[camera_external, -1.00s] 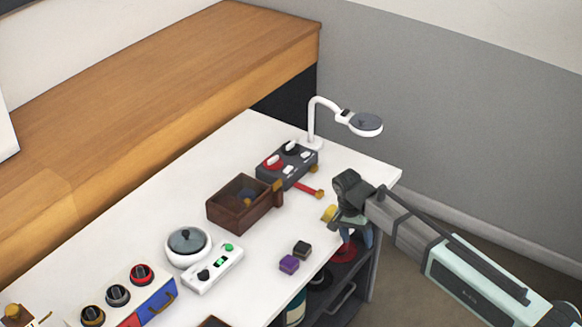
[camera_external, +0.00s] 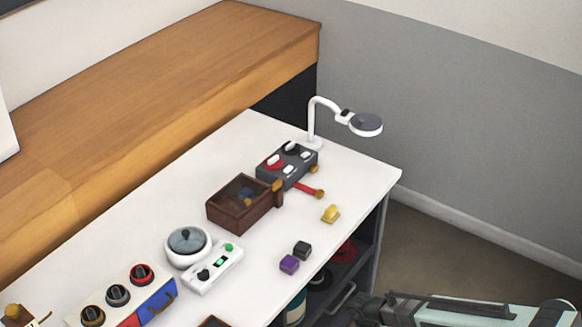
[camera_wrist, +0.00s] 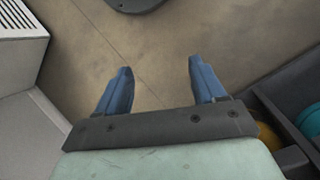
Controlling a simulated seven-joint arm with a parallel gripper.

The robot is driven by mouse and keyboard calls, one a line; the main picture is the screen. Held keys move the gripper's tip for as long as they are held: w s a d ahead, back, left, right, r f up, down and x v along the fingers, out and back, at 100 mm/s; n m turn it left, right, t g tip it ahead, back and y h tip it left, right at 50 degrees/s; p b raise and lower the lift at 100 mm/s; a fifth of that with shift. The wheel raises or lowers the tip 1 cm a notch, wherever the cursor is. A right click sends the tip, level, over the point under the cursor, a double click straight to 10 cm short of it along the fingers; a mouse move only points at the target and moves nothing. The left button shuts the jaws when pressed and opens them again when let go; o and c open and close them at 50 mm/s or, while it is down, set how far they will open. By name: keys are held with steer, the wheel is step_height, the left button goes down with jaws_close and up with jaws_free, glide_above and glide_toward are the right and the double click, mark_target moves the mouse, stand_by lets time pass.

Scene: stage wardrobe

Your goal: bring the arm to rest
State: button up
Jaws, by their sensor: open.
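My gripper (camera_wrist: 157,78) shows in the wrist view with its two blue fingers spread apart and nothing between them. It hangs over the brown floor (camera_wrist: 150,50). In the external view my arm lies low at the bottom right, beside the front of the white table (camera_external: 345,185), and the fingers are out of frame there. A yellow block (camera_external: 331,214) sits alone on the table near its right front edge, clear of my arm.
A black block (camera_external: 302,250) and a purple block (camera_external: 289,264) lie near the front edge. A wooden box (camera_external: 238,214), a dark switch box (camera_external: 287,166) and a white lamp (camera_external: 312,125) stand behind. Shelves (camera_external: 350,265) are under the table, close to my arm.

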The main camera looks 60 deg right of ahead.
steer(key=s+a+f+n, duration=0.2)
steer(key=s+f, duration=0.1)
steer(key=s, duration=0.4)
steer(key=s+a+f+n+g, duration=0.1)
steer(key=s+a+f+n, duration=0.1)
steer(key=s, duration=0.5)
steer(key=s+a+f+n+g, duration=0.1)
steer(key=s+a+f+n, duration=0.1)
steer(key=s, duration=0.5)
steer(key=shift+a+f+n, duration=0.35)
steer(key=shift+f+n, duration=0.15)
steer(key=shift+f, duration=0.45)
